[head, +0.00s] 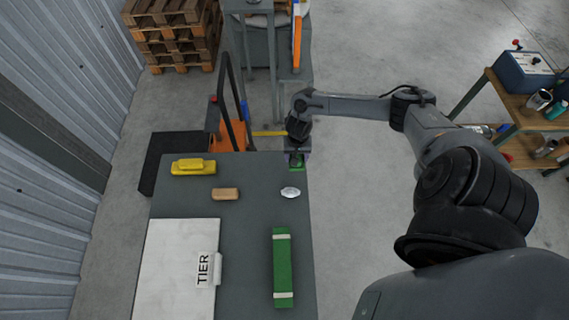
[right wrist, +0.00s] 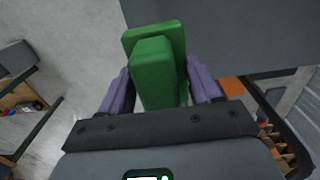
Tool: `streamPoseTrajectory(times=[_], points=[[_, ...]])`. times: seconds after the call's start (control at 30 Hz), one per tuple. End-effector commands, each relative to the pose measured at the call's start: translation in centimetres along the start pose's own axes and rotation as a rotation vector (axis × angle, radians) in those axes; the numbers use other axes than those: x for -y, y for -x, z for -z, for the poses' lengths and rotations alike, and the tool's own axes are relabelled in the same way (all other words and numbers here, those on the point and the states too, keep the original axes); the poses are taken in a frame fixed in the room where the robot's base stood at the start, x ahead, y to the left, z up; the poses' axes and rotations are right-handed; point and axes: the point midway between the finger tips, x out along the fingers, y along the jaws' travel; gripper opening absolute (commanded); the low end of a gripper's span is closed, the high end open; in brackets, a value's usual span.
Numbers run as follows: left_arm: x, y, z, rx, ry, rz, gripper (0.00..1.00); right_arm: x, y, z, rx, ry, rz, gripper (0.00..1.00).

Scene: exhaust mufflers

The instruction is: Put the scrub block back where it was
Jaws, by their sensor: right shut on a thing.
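The scrub block appears to be the green block with a raised grip (right wrist: 155,65) between the two fingers of my right gripper (right wrist: 158,92). The gripper is shut on its grip part, and the wider flat part shows beyond. In the head view my right gripper (head: 297,152) is at the back right corner of the grey table (head: 250,225), with a little of the green block (head: 296,162) showing below it. I cannot tell whether the block touches the tabletop. My left gripper is not in view.
On the table are a yellow block with a handle (head: 193,167), a brown block (head: 226,194), a crumpled whitish piece (head: 290,193), a long green bar with pale bands (head: 283,265) and a white board marked TIER (head: 175,270). The tabletop between them is clear.

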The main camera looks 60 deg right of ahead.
Motion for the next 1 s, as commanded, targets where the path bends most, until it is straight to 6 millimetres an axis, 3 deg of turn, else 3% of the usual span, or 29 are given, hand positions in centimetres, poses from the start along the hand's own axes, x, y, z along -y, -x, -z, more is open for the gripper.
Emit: streamPoseTrajectory(times=[0.1, 0.3, 0.53, 0.8, 1.0], points=[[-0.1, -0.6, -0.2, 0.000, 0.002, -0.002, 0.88, 2.4, -1.4, 0.4, 0.000, -0.002, 0.005, 0.35], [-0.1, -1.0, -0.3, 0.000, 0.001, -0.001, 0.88, 4.2, -2.6, 0.8, -0.001, -0.001, 0.001, 0.35], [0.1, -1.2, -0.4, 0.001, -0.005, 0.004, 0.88, 4.5, -3.3, 0.9, -0.001, 0.000, -0.001, 0.35], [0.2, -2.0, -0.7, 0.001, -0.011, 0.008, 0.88, 4.5, -6.5, 0.8, -0.001, 0.000, -0.002, 0.35], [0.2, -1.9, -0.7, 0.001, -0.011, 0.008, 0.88, 4.5, -6.7, 0.9, -0.002, 0.001, 0.000, 0.35]])
